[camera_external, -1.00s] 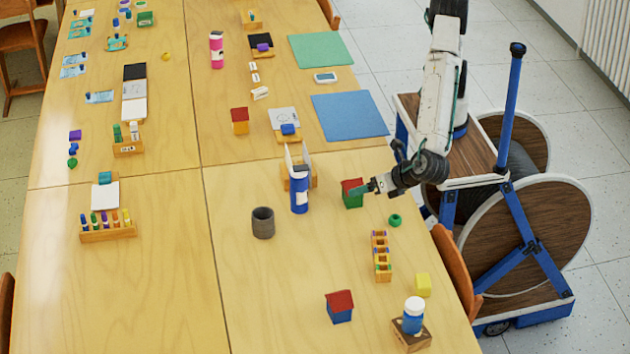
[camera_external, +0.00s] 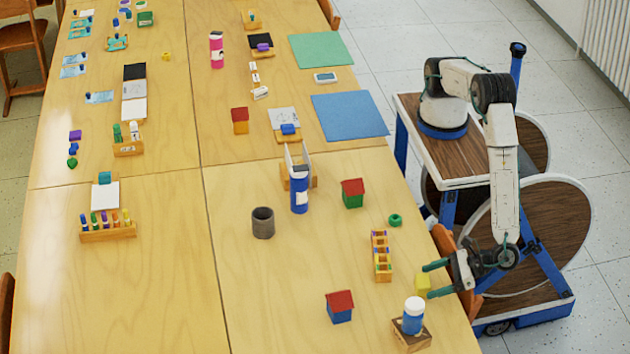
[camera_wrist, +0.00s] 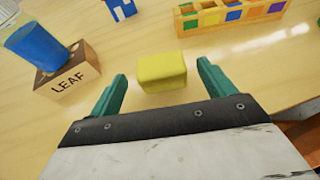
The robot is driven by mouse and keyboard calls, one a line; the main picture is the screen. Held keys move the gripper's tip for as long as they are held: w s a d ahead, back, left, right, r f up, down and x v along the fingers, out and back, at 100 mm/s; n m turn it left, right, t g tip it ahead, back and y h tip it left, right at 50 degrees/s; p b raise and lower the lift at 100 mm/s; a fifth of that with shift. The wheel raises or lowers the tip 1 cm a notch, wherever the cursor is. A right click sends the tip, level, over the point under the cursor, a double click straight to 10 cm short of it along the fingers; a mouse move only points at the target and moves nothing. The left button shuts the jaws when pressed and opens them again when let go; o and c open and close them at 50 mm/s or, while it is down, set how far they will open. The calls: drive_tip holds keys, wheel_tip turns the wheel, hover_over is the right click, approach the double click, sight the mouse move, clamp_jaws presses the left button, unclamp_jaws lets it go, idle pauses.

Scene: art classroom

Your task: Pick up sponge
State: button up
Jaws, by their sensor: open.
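The sponge is a small yellow block (camera_external: 423,283) on the table near its right edge. In the wrist view the sponge (camera_wrist: 162,72) lies just ahead of my gripper, between the lines of the two fingers. My gripper (camera_external: 430,280) is open, with green fingers spread to either side of the sponge in the external view. In the wrist view my gripper (camera_wrist: 158,90) shows nothing held. I cannot tell whether a finger touches the sponge.
A wooden block marked LEAF (camera_wrist: 75,80) with a blue jar (camera_wrist: 38,46) stands close on the left in the wrist view. A wooden rack with coloured slots (camera_external: 382,258) is behind the sponge. A red-roofed blue house (camera_external: 340,308) stands farther left.

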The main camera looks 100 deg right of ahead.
sight(420, 284)
drive_tip(key=x, duration=0.4)
drive_tip(key=c, duration=1.1)
drive_tip(key=shift+o, duration=0.2)
drive_tip(key=shift+r, duration=0.15)
